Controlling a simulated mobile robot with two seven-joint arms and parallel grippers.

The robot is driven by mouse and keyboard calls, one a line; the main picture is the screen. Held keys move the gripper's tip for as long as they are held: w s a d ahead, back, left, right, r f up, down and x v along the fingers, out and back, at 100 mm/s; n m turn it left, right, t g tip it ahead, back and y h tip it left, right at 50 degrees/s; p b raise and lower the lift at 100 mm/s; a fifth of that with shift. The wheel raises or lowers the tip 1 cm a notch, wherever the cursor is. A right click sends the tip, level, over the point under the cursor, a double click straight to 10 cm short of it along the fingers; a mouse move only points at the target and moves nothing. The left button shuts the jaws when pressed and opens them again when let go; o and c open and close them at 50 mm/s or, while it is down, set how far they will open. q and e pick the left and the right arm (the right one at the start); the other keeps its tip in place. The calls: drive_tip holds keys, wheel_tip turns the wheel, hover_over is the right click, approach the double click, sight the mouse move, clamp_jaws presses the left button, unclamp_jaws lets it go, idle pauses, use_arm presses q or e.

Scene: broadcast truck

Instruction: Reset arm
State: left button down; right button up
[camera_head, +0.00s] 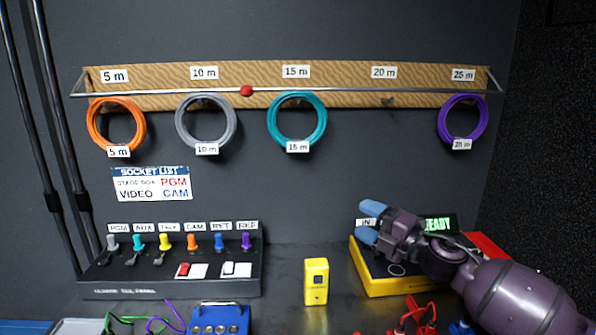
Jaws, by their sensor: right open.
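My right gripper (369,222) reaches in from the lower right, with a purple arm and two blue fingertips. Its fingers are apart with nothing visible between them. It is over or beside the yellow-and-black box (393,282), near that box's "IN" label; I cannot tell whether it touches the box. The hand hides part of the box and part of a green "READY" sign (440,224). My left gripper is not in view.
A wooden rack (340,72) holds orange (91,125), grey, teal and purple cable coils; the 20 m place is empty. A socket panel (170,290) stands left. A yellow device (316,282) stands mid-table, a blue box (220,319) in front. Bare table lies around the yellow device.

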drive_tip(key=s+d+f+m+t+h, duration=0.1)
drive_tip(key=s+f+m+h, duration=0.2)
drive_tip(key=s+f+m, duration=0.1)
drive_tip(key=s+d+f+m+t+h, duration=0.1)
drive_tip(key=s+d+f+m+h, duration=0.1)
drive_tip(key=s+f+m, duration=0.3)
drive_tip(key=s+d+f+m+t+h, duration=0.1)
drive_tip(key=s+f+m+h, duration=0.3)
drive_tip(key=f+m, duration=0.4)
drive_tip(key=shift+s+d+f+m+h+p, duration=0.2)
drive_tip(key=shift+s+d+m+h+p, duration=0.15)
drive_tip(key=shift+d+m, duration=0.5)
drive_tip(key=s+d+f+m+g+h, duration=0.1)
drive_tip(key=s+d+f+m, duration=0.1)
drive_tip(key=s+f, duration=0.3)
drive_tip(key=s+d+f+m+g+h, duration=0.2)
drive_tip(key=s+f, duration=0.4)
drive_tip(key=s, duration=0.6)
drive_tip(key=s+d+f+m+g+h+p, duration=0.1)
drive_tip(key=s+f+m, duration=0.3)
drive_tip(key=s, duration=0.5)
drive_tip(key=shift+s+d+f+m+g+h, duration=0.4)
drive_tip(key=shift+d+f, duration=0.3)
drive_tip(key=shift+d, duration=0.2)
